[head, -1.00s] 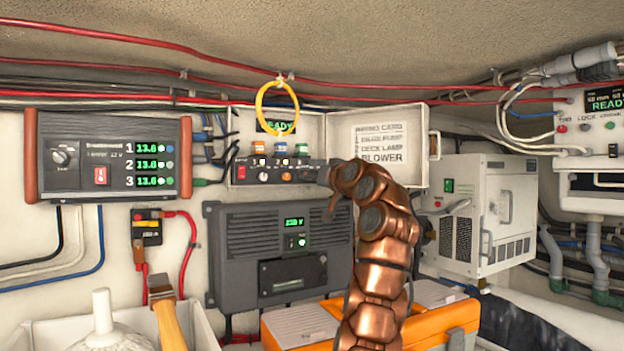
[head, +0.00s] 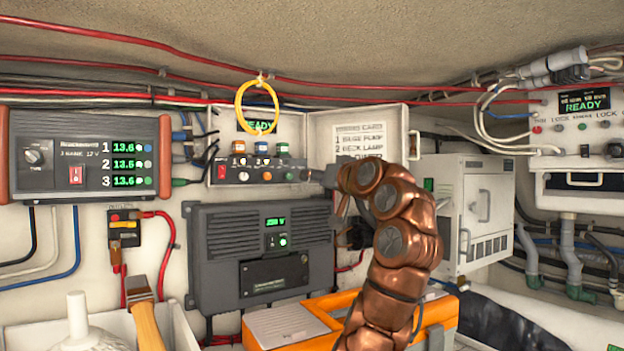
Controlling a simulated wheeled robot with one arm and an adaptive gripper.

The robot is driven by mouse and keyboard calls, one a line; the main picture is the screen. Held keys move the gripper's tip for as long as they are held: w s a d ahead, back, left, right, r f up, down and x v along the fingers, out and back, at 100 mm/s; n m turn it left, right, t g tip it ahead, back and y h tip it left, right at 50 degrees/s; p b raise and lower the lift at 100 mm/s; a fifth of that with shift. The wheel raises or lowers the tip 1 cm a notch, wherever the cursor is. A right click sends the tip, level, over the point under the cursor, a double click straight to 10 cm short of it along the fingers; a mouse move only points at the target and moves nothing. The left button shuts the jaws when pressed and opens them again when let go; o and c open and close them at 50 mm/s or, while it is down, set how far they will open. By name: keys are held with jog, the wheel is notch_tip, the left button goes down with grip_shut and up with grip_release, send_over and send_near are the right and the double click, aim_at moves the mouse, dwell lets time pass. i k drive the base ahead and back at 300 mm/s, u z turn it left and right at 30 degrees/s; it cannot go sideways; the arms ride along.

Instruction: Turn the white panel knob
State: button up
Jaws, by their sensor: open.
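The switch panel (head: 262,186) is a dark strip in an open white box on the back wall. It carries a red rocker switch (head: 221,172) at its left and a row of small round knobs. A pale knob that looks white (head: 243,177) sits just right of the red switch; the knobs are small, so their colours are hard to tell. My gripper (head: 322,182) is open, at the right end of the panel, to the right of the knobs. My copper arm hides part of it, and I see nothing between its dark fingers.
A yellow ring (head: 257,107) hangs in front of the box. Orange, blue and green-marked parts stand above the knobs. A grey charger unit (head: 262,255) is below, above an orange case (head: 300,325). A white cabinet (head: 470,210) stands right of my arm.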

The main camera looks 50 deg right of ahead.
aim_at(243, 177)
jog(key=k, duration=1)
